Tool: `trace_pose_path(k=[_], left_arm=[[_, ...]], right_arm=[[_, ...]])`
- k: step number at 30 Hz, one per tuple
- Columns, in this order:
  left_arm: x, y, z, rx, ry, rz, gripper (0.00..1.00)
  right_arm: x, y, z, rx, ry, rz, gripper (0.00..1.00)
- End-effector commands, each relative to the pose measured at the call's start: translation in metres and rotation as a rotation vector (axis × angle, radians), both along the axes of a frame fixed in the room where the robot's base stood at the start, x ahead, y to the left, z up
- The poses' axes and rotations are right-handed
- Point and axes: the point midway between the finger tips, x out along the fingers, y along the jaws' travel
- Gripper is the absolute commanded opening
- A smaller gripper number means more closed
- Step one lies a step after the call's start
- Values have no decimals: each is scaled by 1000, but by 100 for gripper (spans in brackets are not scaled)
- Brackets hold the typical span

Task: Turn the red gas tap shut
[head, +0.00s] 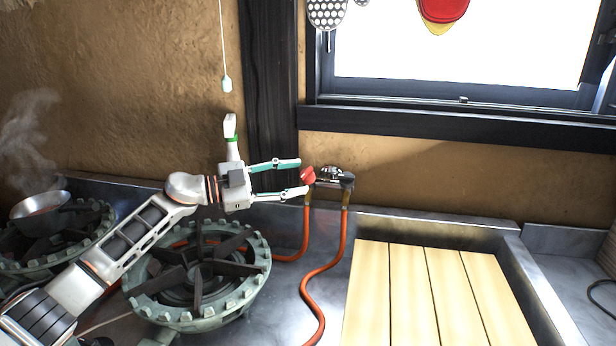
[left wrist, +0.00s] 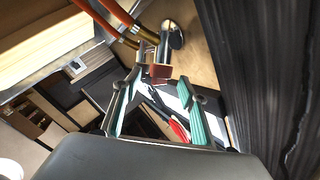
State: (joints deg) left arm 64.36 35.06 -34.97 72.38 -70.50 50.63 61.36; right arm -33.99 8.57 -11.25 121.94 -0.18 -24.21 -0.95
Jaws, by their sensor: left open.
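The red gas tap (head: 308,175) is on the wall-side fitting at the back of the counter, above the orange hoses. A second, dark tap (head: 347,181) sits just to its right. My left gripper (head: 299,176) is open, with its fingertips at the red tap, one above and one below it in the head view. In the left wrist view the red tap (left wrist: 161,71) shows ahead, between and beyond the open fingers of the left gripper (left wrist: 158,95). I cannot tell whether a finger touches it. My right gripper is not in view.
Orange hoses (head: 338,255) run down from the taps. A gas burner (head: 250,290) stands below my left arm, and a steaming pan (head: 40,204) sits on another burner at the left. A wooden board (head: 408,290) covers the counter at right. A pull cord (head: 226,84) hangs above the gripper.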

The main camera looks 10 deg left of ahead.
Motion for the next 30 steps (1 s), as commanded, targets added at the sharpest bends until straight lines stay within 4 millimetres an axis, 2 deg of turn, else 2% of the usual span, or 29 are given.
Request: trace_pose_path(k=[3,7,19,21,24,30], left_arm=[[10,-17,-3,-2,2,-1,42],[18,-28,-2,-2,2,-1,42],[22,-34,0,-1,0,1,42],[22,-34,0,-1,0,1,24],[22,-34,0,-1,0,1,3],[23,-34,0,9,-2,-6,3]], right_arm=[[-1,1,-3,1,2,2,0],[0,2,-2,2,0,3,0],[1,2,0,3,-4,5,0],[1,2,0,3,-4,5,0],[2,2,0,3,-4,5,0],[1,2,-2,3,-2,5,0]])
